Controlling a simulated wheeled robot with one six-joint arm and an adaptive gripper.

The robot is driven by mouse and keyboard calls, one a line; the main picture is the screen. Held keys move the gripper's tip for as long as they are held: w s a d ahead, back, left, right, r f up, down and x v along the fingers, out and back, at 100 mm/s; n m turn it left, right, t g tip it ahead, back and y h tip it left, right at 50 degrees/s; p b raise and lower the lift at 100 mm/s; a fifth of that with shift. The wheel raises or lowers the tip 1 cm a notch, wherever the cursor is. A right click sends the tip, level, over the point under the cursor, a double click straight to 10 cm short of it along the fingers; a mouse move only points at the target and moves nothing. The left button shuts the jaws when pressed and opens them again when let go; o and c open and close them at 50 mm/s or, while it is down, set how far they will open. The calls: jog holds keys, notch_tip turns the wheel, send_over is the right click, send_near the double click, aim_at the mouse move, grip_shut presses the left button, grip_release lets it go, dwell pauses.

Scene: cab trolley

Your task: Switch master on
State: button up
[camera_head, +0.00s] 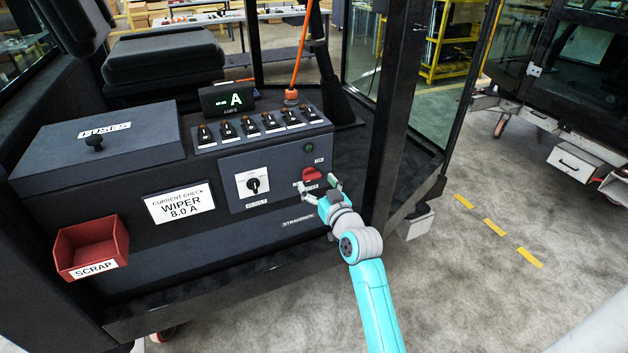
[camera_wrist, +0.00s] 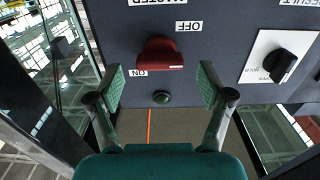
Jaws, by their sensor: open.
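The red master switch (camera_head: 312,174) sits on the dark front panel, above a label partly hidden by my gripper. In the wrist view the switch (camera_wrist: 160,54) appears upside down, with MASTER, OFF and ON labels around it. Its handle lies across the picture; I cannot tell for sure which label it points at. A small dark green lamp (camera_head: 308,147) sits above it and looks unlit. My gripper (camera_head: 320,185) is open in front of the switch. In the wrist view its fingers (camera_wrist: 161,80) stand on either side of the switch, with gaps.
A black rotary knob (camera_head: 253,185) on a white plate is left of the switch. Several toggle levers (camera_head: 249,126) line the panel top beside an amps display (camera_head: 228,98). A red scrap bin (camera_head: 92,247) hangs at left. A dark cab post (camera_head: 396,110) stands close right.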

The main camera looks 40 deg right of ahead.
aim_at(311, 176)
jog(key=shift+x, duration=1.1)
jog(key=c, duration=1.2)
jog(key=shift+o, duration=0.2)
